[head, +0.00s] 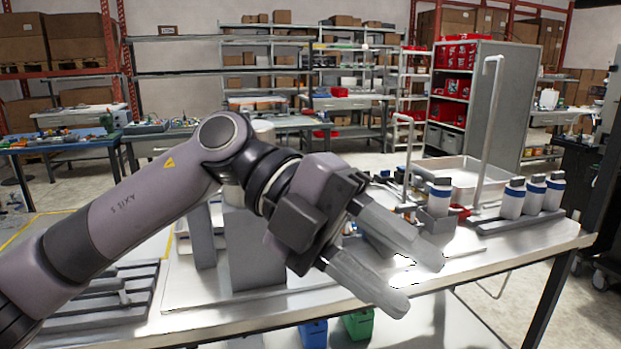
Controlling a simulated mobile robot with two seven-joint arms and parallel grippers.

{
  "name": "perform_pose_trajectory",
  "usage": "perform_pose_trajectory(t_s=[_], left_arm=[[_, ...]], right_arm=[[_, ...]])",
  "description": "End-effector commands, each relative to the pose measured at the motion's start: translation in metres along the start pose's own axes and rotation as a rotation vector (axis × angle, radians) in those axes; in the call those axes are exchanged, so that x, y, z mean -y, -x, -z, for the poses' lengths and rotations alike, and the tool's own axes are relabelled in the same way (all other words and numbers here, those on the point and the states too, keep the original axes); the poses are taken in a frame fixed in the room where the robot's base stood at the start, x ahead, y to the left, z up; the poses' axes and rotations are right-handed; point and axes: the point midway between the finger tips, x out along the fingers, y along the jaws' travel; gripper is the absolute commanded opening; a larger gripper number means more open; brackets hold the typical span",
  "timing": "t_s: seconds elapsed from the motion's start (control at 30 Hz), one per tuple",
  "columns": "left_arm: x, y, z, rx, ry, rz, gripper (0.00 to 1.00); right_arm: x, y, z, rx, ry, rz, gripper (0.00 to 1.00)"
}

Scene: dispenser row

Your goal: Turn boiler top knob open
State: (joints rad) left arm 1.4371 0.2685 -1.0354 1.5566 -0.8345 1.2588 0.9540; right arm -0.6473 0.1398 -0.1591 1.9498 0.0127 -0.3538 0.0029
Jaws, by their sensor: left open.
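My left gripper (412,280) is open and empty, its two pale fingers apart over the front edge of the metal worktable (470,275). Its arm crosses the left and middle of the head view. Behind the wrist stands a grey upright apparatus (255,262) with a pale cylindrical part (263,128) showing above the arm. This may be the boiler, but I cannot tell for sure. The arm covers much of it, and I cannot make out a top knob. My right gripper is not in view.
Several white bottles with blue bands (512,200) stand on the table's right, beside a tall bent pipe (490,135) and a pale basin (460,172). A slotted grey rack (100,300) lies at left. Blue (313,334) and green bins (358,325) sit below the front edge.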

Motion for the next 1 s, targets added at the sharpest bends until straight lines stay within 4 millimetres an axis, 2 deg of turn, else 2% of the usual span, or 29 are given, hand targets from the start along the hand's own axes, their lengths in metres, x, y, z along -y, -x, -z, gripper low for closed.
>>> perform_pose_trajectory(t_s=[0.17, 0.33, 0.47, 0.57, 0.77, 0.87, 1.0], left_arm=[[0.003, -0.006, -0.006, -0.049, 0.033, 0.346, 0.41], [0.001, 0.006, -0.020, -0.029, 0.098, 0.661, 0.41], [-0.012, 0.023, -0.035, 0.025, 0.173, 0.890, 0.41], [-0.030, 0.038, -0.049, 0.089, 0.246, 1.053, 0.41], [-0.088, 0.066, -0.076, 0.264, 0.434, 1.337, 0.41], [-0.128, 0.077, -0.087, 0.373, 0.548, 1.453, 0.41], [-0.196, 0.086, -0.096, 0.543, 0.729, 1.579, 0.41]], right_arm=[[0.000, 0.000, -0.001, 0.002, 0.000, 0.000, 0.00], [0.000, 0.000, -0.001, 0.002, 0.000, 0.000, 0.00], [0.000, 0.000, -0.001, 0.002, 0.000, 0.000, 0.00], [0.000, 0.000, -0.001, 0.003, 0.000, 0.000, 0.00], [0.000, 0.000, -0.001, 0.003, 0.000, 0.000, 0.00], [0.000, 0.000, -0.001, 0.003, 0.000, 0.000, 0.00], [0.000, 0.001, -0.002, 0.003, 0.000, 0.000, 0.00]])
